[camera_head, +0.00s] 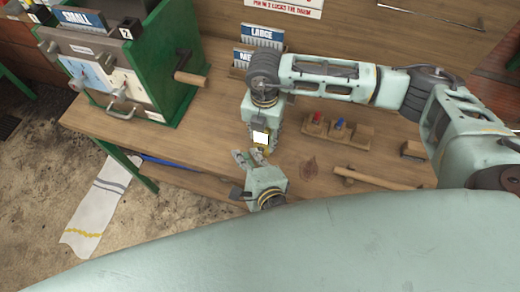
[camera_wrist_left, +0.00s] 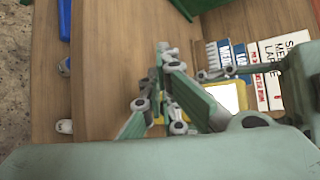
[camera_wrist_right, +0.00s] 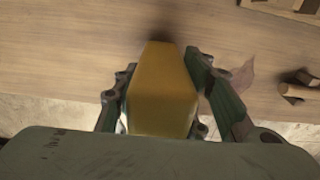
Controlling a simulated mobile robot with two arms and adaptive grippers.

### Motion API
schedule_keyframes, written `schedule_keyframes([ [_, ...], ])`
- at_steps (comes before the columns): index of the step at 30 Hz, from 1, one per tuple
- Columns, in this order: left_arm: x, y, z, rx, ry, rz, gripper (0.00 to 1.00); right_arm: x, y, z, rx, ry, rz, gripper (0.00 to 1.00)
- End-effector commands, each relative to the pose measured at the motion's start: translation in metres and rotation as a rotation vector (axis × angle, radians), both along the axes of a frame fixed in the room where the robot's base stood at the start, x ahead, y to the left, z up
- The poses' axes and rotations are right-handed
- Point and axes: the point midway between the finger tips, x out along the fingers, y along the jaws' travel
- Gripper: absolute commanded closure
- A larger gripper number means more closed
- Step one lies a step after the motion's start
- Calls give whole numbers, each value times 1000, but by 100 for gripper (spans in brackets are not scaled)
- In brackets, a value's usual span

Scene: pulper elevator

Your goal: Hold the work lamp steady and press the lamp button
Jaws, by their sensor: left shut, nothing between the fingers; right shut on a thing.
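The work lamp is a yellow block (camera_wrist_right: 160,92) between the fingers of my right gripper (camera_wrist_right: 160,75), which is shut on it. In the head view the lamp's bright white face (camera_head: 261,138) points toward me, below the right wrist and above the bench. The white face (camera_wrist_left: 230,97) with a yellow edge also shows in the left wrist view, partly behind a left finger. My left gripper (camera_head: 250,157) is shut and empty, its fingertips close to the lamp's lower end. I cannot tell whether they touch it. The lamp button is not visible.
The wooden bench (camera_head: 210,140) carries a green machine (camera_head: 165,65) at left, signs (camera_head: 262,38) behind the lamp, a wooden block with red and blue knobs (camera_head: 338,130), and a wooden-handled tool (camera_head: 375,180) at right. A white cloth (camera_head: 95,210) lies beyond the left edge.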

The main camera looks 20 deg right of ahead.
Motion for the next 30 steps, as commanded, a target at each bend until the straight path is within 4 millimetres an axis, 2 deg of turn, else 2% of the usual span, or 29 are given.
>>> schedule_keyframes([
  [1,-12,-14,3,-31,22,-4,100,0,0,0,1,-1,0,95],
  [11,-15,-16,3,-31,25,-8,100,0,0,0,1,-1,0,95],
  [24,-47,9,2,-26,23,-6,100,0,0,0,1,-1,0,95],
  [30,-54,15,2,-25,21,-5,100,0,0,0,1,-1,0,95],
])
